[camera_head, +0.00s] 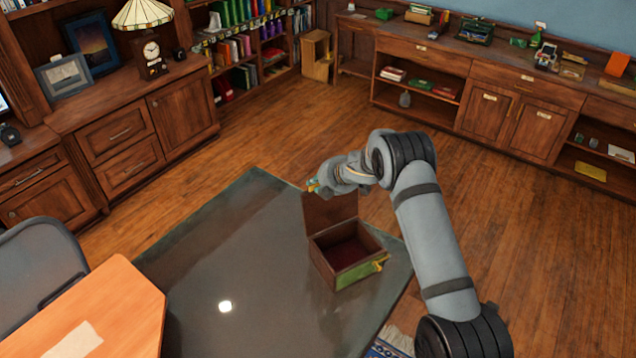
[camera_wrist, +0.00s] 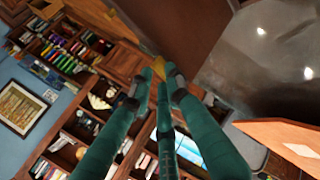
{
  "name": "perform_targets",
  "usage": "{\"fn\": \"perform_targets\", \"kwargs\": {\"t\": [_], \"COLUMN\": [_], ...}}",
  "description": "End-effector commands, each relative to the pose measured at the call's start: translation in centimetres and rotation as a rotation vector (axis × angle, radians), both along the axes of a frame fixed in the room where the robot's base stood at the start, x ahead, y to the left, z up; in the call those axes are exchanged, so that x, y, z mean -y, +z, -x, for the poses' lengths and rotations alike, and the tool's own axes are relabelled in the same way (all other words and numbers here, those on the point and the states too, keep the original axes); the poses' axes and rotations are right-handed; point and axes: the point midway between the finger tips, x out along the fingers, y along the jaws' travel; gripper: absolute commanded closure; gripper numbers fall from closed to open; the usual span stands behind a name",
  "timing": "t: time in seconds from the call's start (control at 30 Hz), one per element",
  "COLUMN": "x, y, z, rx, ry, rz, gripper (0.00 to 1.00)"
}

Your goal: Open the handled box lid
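The box (camera_head: 338,272) sits on the dark glass table top, with a green front and a dark red inside. Its brown lid (camera_head: 328,210) stands raised, roughly upright, at the back of the box, so the inside shows. My gripper (camera_head: 313,186) is at the top left edge of the lid. In the wrist view, the green fingers of my gripper (camera_wrist: 157,77) come together around a small yellow handle (camera_wrist: 158,62) at the edge of the lid (camera_wrist: 185,30). The fingers partly hide the handle. A gold fitting (camera_head: 381,263) shows on the box front.
The glass table top (camera_head: 190,260) is clear left of the box. An orange-brown desk (camera_head: 110,310) with paper and a grey chair (camera_head: 40,265) stand at lower left. Wood cabinets (camera_head: 135,140) and a long sideboard (camera_head: 480,90) line the walls. Open wooden floor lies between.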

Motion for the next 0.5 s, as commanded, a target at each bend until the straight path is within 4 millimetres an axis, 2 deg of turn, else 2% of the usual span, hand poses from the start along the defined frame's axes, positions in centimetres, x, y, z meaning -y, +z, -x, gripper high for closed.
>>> {"fn": "perform_targets", "kwargs": {"t": [0.2, 0.5], "x": [-0.03, 0.04], "y": [-0.08, 0.03], "z": [0.08, 0.09], "rx": [-0.002, -0.001], "ry": [0.001, 0.001], "rz": [0.001, 0.000], "gripper": [0.70, 0.70]}}
